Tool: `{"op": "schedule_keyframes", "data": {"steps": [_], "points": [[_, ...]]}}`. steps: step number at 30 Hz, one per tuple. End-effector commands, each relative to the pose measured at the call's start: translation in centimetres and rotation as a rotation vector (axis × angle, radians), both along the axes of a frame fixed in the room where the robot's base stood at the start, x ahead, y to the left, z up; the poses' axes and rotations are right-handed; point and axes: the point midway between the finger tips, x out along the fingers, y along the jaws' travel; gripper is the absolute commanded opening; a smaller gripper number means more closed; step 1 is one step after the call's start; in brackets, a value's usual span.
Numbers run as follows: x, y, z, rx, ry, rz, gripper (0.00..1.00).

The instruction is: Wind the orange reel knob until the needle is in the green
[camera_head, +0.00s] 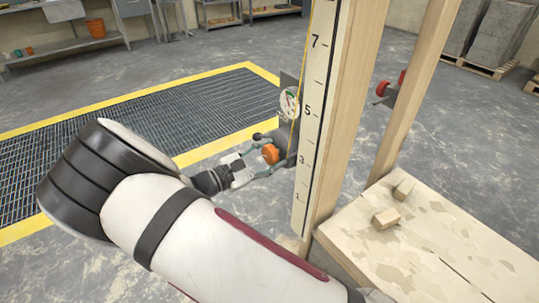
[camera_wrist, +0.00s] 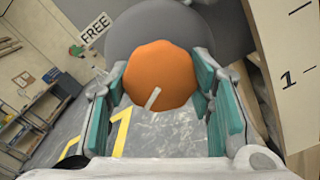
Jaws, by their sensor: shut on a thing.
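The orange reel knob (camera_head: 270,154) sits low on a grey reel unit beside the numbered post. My gripper (camera_head: 268,160) reaches it from the left and is shut on it. In the wrist view the knob (camera_wrist: 160,72) fills the space between the two teal finger pads, with a pale mark at its lower edge. The round white gauge (camera_head: 289,103) is above the knob and has green and red on its face. It is too small to tell where the needle points. A yellow line (camera_head: 302,70) runs down past the gauge.
The white scale board (camera_head: 318,100) on the wooden post is just right of my gripper. A wooden bench top (camera_head: 430,245) with small wood blocks (camera_head: 386,218) is at the lower right. A yellow-edged floor grate (camera_head: 130,125) lies left. A FREE sign (camera_wrist: 95,28) shows in the wrist view.

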Motion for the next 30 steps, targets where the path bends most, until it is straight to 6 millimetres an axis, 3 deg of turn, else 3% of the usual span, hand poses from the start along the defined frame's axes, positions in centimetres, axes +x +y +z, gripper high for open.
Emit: {"op": "schedule_keyframes", "data": {"steps": [9,25,26,28,30], "points": [[0.02,0.00,-0.05,0.066,-0.096,-0.001,0.21],[0.01,-0.01,-0.06,0.077,-0.113,-0.001,0.21],[0.01,-0.01,-0.06,0.077,-0.112,-0.001,0.53],[0.01,-0.01,-0.06,0.077,-0.112,-0.001,0.69],[0.01,0.00,-0.04,0.077,-0.112,-0.001,0.69]]}}
